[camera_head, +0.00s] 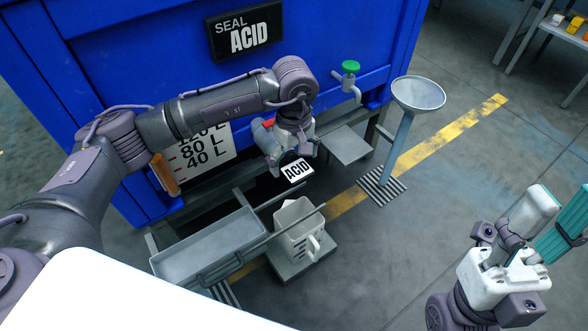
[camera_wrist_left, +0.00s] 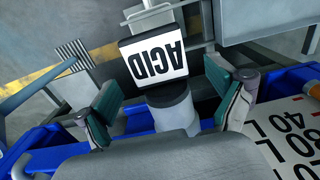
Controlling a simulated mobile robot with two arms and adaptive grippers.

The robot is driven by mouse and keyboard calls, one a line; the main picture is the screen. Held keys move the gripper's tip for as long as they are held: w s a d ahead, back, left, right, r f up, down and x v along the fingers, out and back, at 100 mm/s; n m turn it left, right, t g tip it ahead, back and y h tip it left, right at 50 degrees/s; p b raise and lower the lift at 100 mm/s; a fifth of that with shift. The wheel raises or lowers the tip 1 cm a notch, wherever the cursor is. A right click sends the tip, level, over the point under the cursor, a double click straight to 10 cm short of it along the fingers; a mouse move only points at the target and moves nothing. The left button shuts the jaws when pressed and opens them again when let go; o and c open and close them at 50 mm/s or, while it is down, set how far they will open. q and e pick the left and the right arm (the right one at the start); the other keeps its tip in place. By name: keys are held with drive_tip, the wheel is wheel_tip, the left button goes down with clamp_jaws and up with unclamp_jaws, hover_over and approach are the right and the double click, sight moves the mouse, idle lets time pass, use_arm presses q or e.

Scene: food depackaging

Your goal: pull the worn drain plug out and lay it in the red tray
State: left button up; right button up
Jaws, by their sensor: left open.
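My left gripper (camera_head: 290,158) is open, low in front of the blue tank (camera_head: 120,50). In the left wrist view, its teal-padded fingers stand apart on either side of a short grey cylinder (camera_wrist_left: 174,108). I cannot tell whether the fingers touch it, or whether it is the worn drain plug. A white ACID label (camera_head: 297,170) shows just beyond the fingertips; it also shows in the left wrist view (camera_wrist_left: 155,58). My right gripper (camera_head: 552,212) is at the right edge, open, with a gap between its fingers. I see no red tray.
A long grey trough (camera_head: 205,247) and a white jug (camera_head: 290,232) on a low platform stand below the tank. A green-handled tap (camera_head: 350,72) and a funnel on a post (camera_head: 418,95) are to the right. The floor at centre right is clear.

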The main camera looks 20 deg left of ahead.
use_arm(q)
drive_tip(key=shift+f, duration=1.35)
drive_tip(key=shift+c, duration=0.2)
drive_tip(key=c, duration=1.3)
drive_tip(key=s+d, duration=0.5)
drive_tip(key=d, duration=0.1)
drive_tip(key=shift+d, duration=0.15)
